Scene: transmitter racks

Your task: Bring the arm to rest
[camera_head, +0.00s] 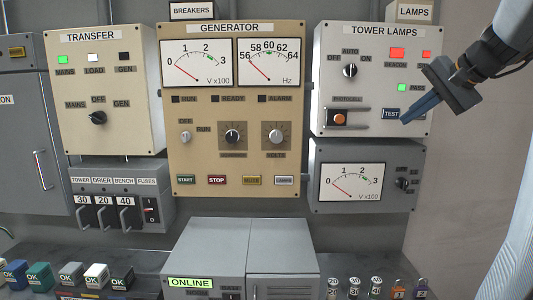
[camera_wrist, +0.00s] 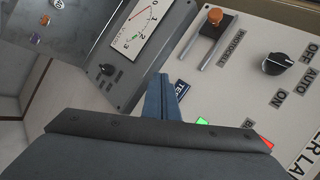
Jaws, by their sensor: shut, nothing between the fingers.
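My gripper (camera_head: 404,121) shows at the upper right in the head view, reaching in from the right edge. Its blue fingers are together and hold nothing. In the wrist view the fingers (camera_wrist: 164,80) partly cover the TEST button (camera_wrist: 181,88). I cannot tell whether they touch it. The beacon lamp (camera_head: 397,53) is red and the pass lamp (camera_head: 402,88) is green. My arm hides part of the panel's right side.
A meter box (camera_head: 350,186) is below the panel. The cream generator panel (camera_head: 232,130) stands to the left. A grey cabinet (camera_head: 205,252) marked ONLINE and several small items stand on the bench below. The wall right of the panels is bare.

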